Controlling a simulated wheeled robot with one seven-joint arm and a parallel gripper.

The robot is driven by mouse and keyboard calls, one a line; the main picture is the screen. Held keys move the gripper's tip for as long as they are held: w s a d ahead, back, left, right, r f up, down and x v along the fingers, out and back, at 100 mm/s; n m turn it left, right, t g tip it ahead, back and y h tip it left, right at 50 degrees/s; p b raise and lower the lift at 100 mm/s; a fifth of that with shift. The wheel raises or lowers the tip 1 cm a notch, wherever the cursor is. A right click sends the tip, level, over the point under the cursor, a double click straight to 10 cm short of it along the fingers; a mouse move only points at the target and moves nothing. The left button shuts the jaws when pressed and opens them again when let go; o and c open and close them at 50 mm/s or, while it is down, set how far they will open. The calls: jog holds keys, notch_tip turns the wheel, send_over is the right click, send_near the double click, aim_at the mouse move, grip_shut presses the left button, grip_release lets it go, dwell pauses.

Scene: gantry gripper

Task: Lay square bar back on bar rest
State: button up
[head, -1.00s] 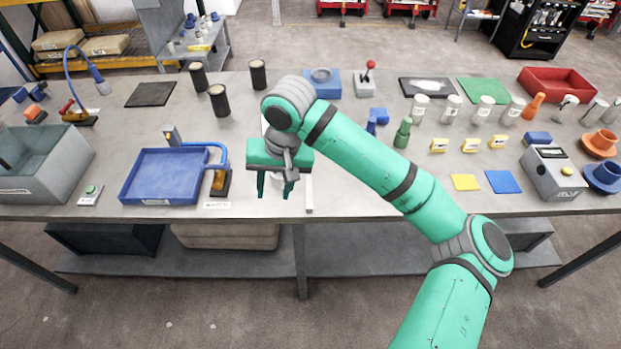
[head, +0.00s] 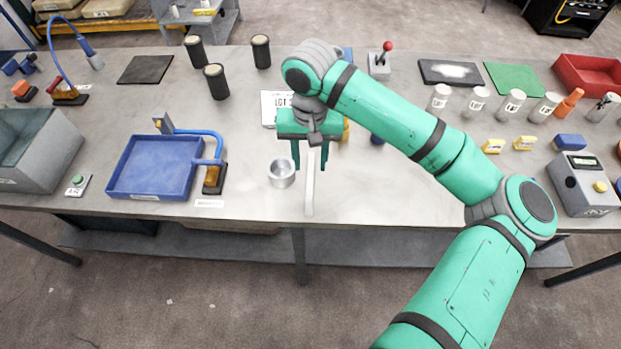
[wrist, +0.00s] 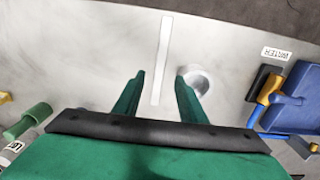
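A long, thin, pale bar (head: 309,195) runs front to back near the front of the bench. It also shows as a whitish strip in the wrist view (wrist: 162,60). My gripper (head: 309,169) is open and empty, pointing down above the bar's rear part. In the wrist view my two fingers (wrist: 160,74) are apart, with the strip in line with the gap between them. Contact with the bar is not visible. I cannot make out a separate bar rest; my gripper covers the bar's far end in the head view.
A silver cup (head: 281,175) stands close left of the bar. A white printed sheet (head: 271,100) is behind my gripper. The bench front right of the bar is clear.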

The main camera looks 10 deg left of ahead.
aim_at(310, 181)
jog(key=shift+f, duration=3.65)
grip_shut()
